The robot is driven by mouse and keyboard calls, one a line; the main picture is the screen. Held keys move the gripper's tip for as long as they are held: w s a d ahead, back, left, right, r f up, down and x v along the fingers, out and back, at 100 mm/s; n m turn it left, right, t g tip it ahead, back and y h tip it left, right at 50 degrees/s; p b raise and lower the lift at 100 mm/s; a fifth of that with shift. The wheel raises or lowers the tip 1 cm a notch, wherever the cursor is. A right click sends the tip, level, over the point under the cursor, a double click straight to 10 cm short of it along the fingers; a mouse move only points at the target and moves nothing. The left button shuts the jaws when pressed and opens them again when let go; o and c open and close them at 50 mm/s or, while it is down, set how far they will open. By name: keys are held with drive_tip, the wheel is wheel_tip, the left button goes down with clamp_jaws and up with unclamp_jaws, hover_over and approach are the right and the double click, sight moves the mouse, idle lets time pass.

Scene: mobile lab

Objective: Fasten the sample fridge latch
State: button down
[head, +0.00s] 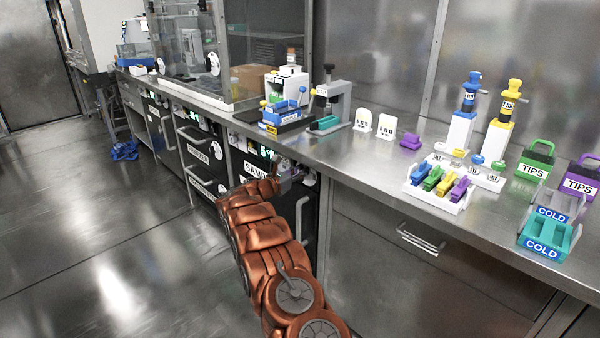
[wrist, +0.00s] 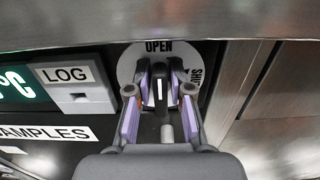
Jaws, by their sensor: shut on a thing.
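The sample fridge (head: 256,170) stands under the bench, its front partly hidden by my arm in the head view. In the wrist view its label reads SAMPLES (wrist: 45,133). The latch has a round white dial (wrist: 127,68) marked OPEN at the top and SHUT at the right. A dark latch lever with a white line (wrist: 159,86) stands upright on the dial, towards OPEN. My gripper (wrist: 160,97) is shut on the lever, with a purple-padded finger on each side. In the head view my gripper (head: 287,173) is at the fridge front, and the lever is hard to make out.
The bench edge (wrist: 100,22) runs close above the latch. A LOG box (wrist: 76,88) and a green-lit display (wrist: 14,86) sit to its left, a metal panel (wrist: 275,100) to its right. The floor (head: 100,230) at left is mostly clear.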

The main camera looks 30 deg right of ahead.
drive_tip(key=shift+s+f+m+b, duration=0.2)
drive_tip(key=shift+m+b, duration=0.25)
drive_tip(key=shift+m, duration=0.15)
drive_tip(key=m+b, duration=0.5)
drive_tip(key=b, duration=0.1)
drive_tip(key=f+m+b, duration=0.1)
drive_tip(key=m+b, duration=0.4)
drive_tip(key=s+f+m+b, duration=0.1)
drive_tip(key=m+b, duration=0.4)
drive_tip(key=b, duration=0.1)
drive_tip(key=shift+s+b, duration=0.1)
drive_tip(key=shift+b, duration=0.2)
drive_tip(key=shift+r+m+b, duration=0.15)
drive_tip(key=shift+m+b, duration=0.4)
drive_tip(key=shift+m, duration=0.15)
drive_tip(key=shift+r, duration=0.2)
drive_tip(key=c, duration=1.2)
unclamp_jaws()
drive_tip(key=shift+w, duration=0.2)
drive_tip(key=shift+o, duration=0.2)
drive_tip(key=shift+s+d+f, duration=0.1)
drive_tip(key=shift+s+d, duration=0.05)
drive_tip(key=shift+s, duration=0.05)
drive_tip(key=shift+m, duration=0.3)
